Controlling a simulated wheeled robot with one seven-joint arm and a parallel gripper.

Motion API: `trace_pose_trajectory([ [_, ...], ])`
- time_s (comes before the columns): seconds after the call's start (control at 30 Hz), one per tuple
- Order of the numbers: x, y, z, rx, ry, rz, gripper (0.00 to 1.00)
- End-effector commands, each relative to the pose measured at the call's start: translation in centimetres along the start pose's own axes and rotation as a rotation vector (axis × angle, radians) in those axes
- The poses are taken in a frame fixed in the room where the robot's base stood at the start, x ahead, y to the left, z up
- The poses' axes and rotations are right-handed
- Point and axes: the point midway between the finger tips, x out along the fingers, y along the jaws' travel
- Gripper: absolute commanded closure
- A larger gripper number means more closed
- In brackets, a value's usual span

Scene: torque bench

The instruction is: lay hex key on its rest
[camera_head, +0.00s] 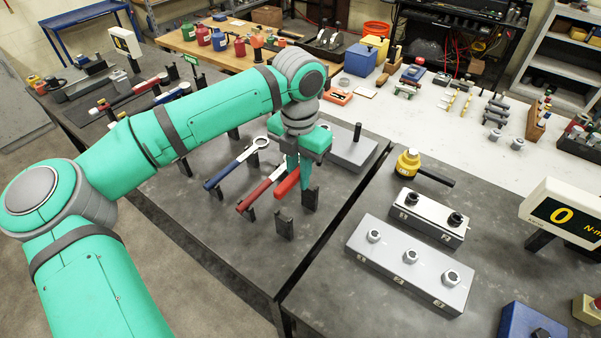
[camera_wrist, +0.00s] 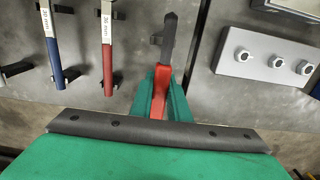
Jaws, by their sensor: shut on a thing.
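The hex key has a red handle (camera_head: 287,183) and a dark shaft. In the wrist view its red handle (camera_wrist: 159,98) sits between my green fingers and its dark shaft (camera_wrist: 168,40) points away. My gripper (camera_head: 302,178) is shut on the handle, above the dark bench. Two black upright posts of the rest stand close by, one (camera_head: 284,228) in front and one (camera_head: 310,198) beside the fingertips. In the wrist view part of a post (camera_wrist: 156,39) shows beside the shaft. I cannot tell whether the key touches the posts.
A blue-handled wrench (camera_head: 230,172) and a red-handled wrench (camera_head: 262,190) lie on posts to the left. A grey plate (camera_head: 352,150) with a black peg is behind. Grey blocks with bolts (camera_head: 405,270) lie right, across a bench gap. A display (camera_head: 565,213) reads 0.

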Motion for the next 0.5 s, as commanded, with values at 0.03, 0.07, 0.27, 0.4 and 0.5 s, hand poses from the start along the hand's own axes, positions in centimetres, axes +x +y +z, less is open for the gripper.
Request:
trace_pose_trajectory([
  [0.03, 0.3, 0.0, -0.1, -0.001, 0.0, -0.001, 1.0],
  [0.07, 0.5, 0.0, -0.1, -0.001, 0.001, -0.002, 1.0],
  [0.27, 2.4, 0.0, -0.1, 0.001, 0.002, -0.002, 1.0],
  [0.4, 3.8, -0.1, 0.0, 0.002, 0.0, -0.002, 1.0],
  [0.5, 4.8, -0.1, 0.0, 0.003, 0.001, -0.002, 1.0],
])
